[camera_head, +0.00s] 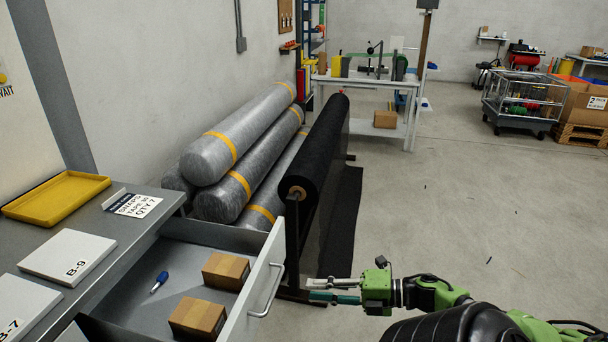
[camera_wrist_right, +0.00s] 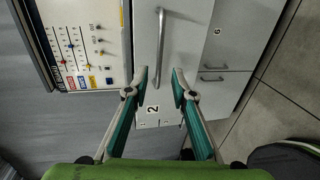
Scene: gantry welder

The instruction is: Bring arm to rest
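My right gripper (camera_head: 312,290) reaches in from the right of the head view, just right of the pulled-out drawer (camera_head: 262,262), and apart from its handle (camera_head: 266,291). In the right wrist view the gripper (camera_wrist_right: 161,77) has its two teal-sided fingers spread, with nothing between them. Beyond the fingers is a pale front with a bar handle (camera_wrist_right: 164,45) and a "2" label (camera_wrist_right: 153,109). My left gripper is not in view.
The drawer holds two cardboard boxes (camera_head: 226,271) (camera_head: 198,317) and a blue marker (camera_head: 159,282). A yellow tray (camera_head: 57,196) lies on the counter (camera_head: 95,232). A black roll (camera_head: 315,150) stands behind the gripper, beside wrapped rolls (camera_head: 235,140).

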